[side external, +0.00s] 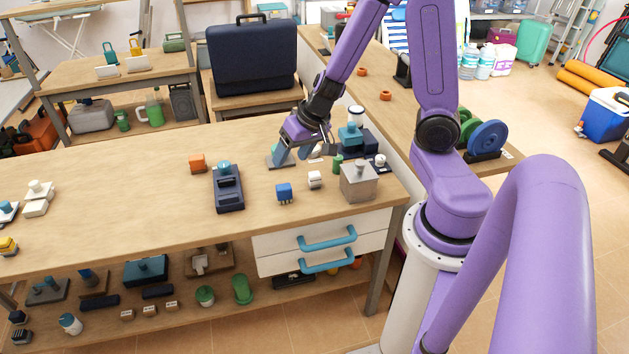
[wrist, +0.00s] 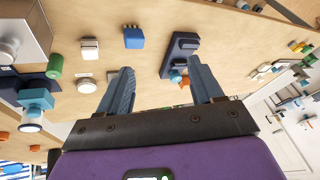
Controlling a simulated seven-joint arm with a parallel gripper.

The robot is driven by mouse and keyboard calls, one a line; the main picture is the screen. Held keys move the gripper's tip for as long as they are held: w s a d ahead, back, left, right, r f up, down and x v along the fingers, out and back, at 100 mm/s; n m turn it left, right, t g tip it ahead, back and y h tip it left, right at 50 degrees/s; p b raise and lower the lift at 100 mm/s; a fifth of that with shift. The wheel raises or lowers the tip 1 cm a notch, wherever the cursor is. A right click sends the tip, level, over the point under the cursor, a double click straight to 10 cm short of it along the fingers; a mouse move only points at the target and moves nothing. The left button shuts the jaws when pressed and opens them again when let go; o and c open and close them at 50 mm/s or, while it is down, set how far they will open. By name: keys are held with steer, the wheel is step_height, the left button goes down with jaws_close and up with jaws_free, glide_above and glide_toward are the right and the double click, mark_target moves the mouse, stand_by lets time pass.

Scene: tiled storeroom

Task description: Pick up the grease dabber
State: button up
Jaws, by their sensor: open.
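My gripper (side external: 293,155) is open above the workbench, its blue-grey fingers pointing down at the wood. I cannot tell for certain which piece is the grease dabber. A green cylinder (side external: 338,164) stands right of the gripper; it also shows in the wrist view (wrist: 55,66). A white disc (wrist: 87,86) lies beside the other finger.
Nearby stand a dark blue device (side external: 229,190), an orange block (side external: 197,163), a blue block (side external: 284,193), a small white block (side external: 314,180), a grey metal box (side external: 359,184) and a teal-topped dark unit (side external: 352,138). The bench front between the devices is clear.

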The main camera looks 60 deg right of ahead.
mark_target(315, 175)
steer(key=s+d+f+m+g+h, duration=0.1)
steer(key=d+f+m+h, duration=0.1)
steer(key=d, duration=0.3)
steer(key=s+d+f+m+g+h, duration=0.1)
steer(key=s+d+m+h, duration=0.1)
steer(key=d, duration=0.4)
steer(key=shift+w+a+x, duration=0.1)
steer(key=shift+w+x, duration=0.05)
steer(key=shift+x, duration=1.85)
steer(key=shift+w+a+x, duration=0.1)
steer(key=shift+x, duration=1.95)
steer(key=shift+w+a+x, duration=0.1)
steer(key=shift+w+x, duration=0.05)
steer(key=shift+x, duration=1.85)
steer(key=shift+w+a+x, duration=0.1)
steer(key=shift+a+x, duration=0.05)
steer(key=shift+x, duration=1.15)
steer(key=shift+w+a+x, duration=0.1)
steer(key=shift+w+x, duration=0.05)
steer(key=shift+x, duration=1.15)
steer(key=c, duration=1.1)
